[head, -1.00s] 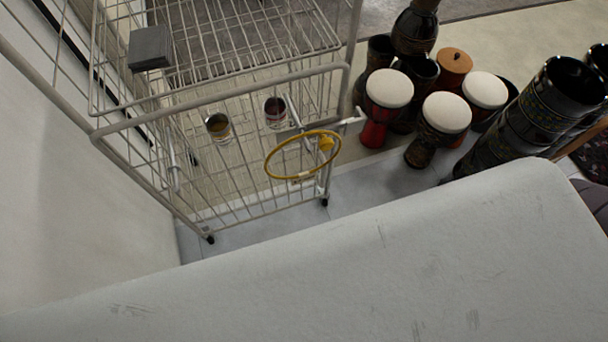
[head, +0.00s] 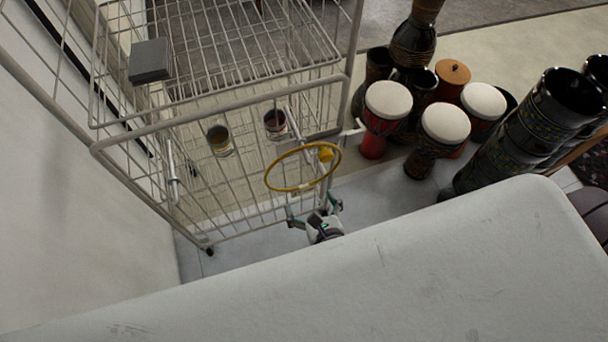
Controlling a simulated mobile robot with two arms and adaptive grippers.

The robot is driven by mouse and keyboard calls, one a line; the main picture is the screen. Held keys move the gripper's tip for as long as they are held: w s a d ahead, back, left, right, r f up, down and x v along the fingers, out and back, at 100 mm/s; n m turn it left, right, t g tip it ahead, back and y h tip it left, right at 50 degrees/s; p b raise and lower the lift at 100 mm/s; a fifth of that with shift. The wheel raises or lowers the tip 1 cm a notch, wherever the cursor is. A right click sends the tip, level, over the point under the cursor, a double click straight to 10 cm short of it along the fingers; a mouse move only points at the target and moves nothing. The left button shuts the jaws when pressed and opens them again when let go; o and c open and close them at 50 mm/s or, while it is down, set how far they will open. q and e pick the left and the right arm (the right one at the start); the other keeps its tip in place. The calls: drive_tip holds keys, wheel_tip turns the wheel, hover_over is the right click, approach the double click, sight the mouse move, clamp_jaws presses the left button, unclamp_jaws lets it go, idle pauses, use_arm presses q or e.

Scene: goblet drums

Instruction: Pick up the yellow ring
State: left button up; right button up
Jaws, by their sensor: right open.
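The yellow ring (head: 270,183) hangs on the near side of the wire rack, tilted, with a small yellow piece (head: 326,155) on its right part. My right gripper (head: 313,206) shows just below the ring, its fingers spread and pointing up toward the rack. It looks empty, and a gap shows between it and the ring in the picture; the true depth between them is hard to tell. My left gripper does not show.
The white wire rack (head: 220,106) holds a dark grey box (head: 150,61) and two cans, one left (head: 219,140) and one right (head: 275,124). Several goblet drums (head: 387,108) stand to the right. A pale wall (head: 80,200) bounds the left.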

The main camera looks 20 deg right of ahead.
sight(304, 191)
drive_tip(key=x, duration=0.3)
drive_tip(key=shift+w, duration=0.3)
drive_tip(key=shift+c, duration=0.2)
drive_tip(key=c, duration=1.3)
